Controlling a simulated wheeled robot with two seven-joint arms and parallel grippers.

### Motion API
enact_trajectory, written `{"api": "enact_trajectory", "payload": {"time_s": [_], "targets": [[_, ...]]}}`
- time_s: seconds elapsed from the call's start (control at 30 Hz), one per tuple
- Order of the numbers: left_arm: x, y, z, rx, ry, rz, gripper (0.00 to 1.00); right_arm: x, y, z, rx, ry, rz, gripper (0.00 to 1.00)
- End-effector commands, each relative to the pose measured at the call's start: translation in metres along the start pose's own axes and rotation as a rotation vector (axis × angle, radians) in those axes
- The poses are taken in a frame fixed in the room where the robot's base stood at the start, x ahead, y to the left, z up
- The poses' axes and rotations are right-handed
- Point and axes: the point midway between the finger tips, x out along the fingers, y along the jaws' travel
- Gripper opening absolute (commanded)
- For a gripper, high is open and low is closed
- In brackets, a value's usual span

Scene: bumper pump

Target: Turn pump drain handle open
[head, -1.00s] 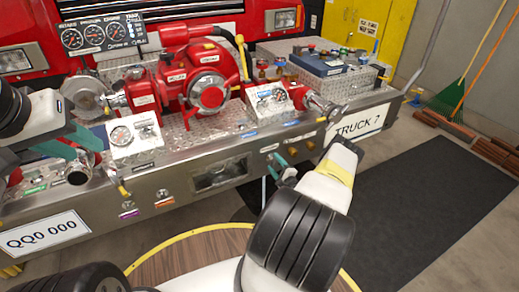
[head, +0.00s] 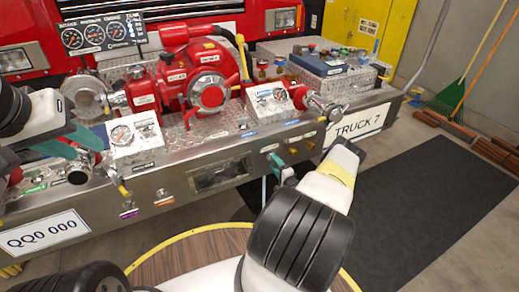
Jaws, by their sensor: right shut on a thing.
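My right gripper (head: 281,169), with teal fingers, is at the front face of the steel bumper (head: 160,176), right of its middle. It is shut on a small handle there, which I take to be the pump drain handle; the fingers hide most of it. My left gripper (head: 50,148) is at the left, above the bumper near a metal outlet (head: 78,170). Its teal fingers look spread apart, with nothing seen between them; my arm hides part of it. The red pump (head: 207,82) sits on the diamond-plate deck behind.
Gauge panels (head: 133,133) and a capped outlet (head: 322,104) stand on the deck. Several small pull knobs (head: 161,197) line the bumper face. The dark floor mat (head: 420,200) on the right is clear.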

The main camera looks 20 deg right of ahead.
Motion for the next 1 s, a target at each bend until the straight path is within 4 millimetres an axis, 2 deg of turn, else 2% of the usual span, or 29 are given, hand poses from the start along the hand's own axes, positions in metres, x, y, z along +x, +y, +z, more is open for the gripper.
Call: {"api": "enact_trajectory", "payload": {"time_s": [0.23, 0.27, 0.37, 0.73, 0.87, 1.0], "targets": [[0.000, 0.000, 0.000, 0.000, 0.000, 0.000, 0.36, -0.001, 0.001, 0.000, -0.002, -0.001, 0.003, 0.18], [0.000, 0.000, 0.000, 0.000, 0.000, 0.000, 0.36, -0.001, 0.001, 0.000, -0.002, -0.001, 0.003, 0.62], [0.000, 0.000, 0.000, 0.000, 0.000, 0.000, 0.36, -0.001, 0.001, 0.000, -0.002, -0.001, 0.002, 0.80], [0.000, 0.000, 0.000, 0.000, 0.000, 0.000, 0.36, -0.005, 0.001, 0.000, -0.001, 0.000, 0.002, 0.80], [0.000, 0.000, 0.000, 0.000, 0.000, 0.000, 0.36, -0.022, 0.001, -0.001, 0.001, 0.000, 0.002, 0.80], [0.000, 0.000, 0.000, 0.000, 0.000, 0.000, 0.36, -0.047, 0.001, -0.001, 0.000, 0.001, 0.003, 0.80]]}}
